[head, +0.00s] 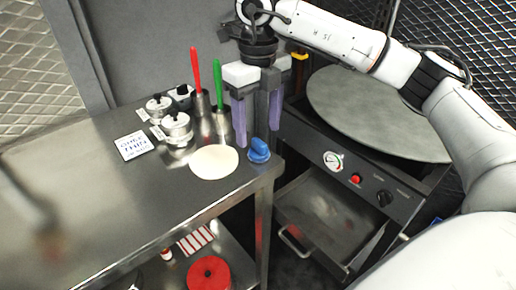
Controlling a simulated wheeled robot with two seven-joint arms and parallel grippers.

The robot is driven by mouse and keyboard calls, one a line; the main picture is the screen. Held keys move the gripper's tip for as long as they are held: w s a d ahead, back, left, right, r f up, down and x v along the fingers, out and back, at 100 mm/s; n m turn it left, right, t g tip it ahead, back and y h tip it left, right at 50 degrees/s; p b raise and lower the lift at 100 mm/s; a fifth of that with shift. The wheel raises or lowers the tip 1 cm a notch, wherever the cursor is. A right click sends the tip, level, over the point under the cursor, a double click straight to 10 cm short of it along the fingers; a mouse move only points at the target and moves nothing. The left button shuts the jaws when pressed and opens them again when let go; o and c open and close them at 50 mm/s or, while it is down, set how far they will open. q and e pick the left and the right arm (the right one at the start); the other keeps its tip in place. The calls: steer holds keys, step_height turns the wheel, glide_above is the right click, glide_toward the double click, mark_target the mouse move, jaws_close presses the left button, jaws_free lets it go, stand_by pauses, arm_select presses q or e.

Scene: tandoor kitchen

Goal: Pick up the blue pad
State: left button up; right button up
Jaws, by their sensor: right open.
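The blue pad (260,155) is a small rounded blue piece with a raised grip, on the front right corner of the steel counter (90,215). My right gripper (257,144) comes in from the upper right and points down, with its two purple fingers open. In the picture the pad shows between and just below the fingertips. I cannot tell exactly how far above it they are. Nothing is between the fingers. My left gripper is out of view.
A round dough disc (214,162) lies left of the pad. A large round griddle (380,115) stands right, above an open drawer (325,215).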

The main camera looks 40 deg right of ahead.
mark_target(259, 141)
steer(key=f, duration=0.5)
steer(key=shift+d+f+p, duration=0.2)
steer(key=shift+f+p, duration=0.1)
steer(key=shift+c, duration=0.3)
steer(key=c, duration=1.1)
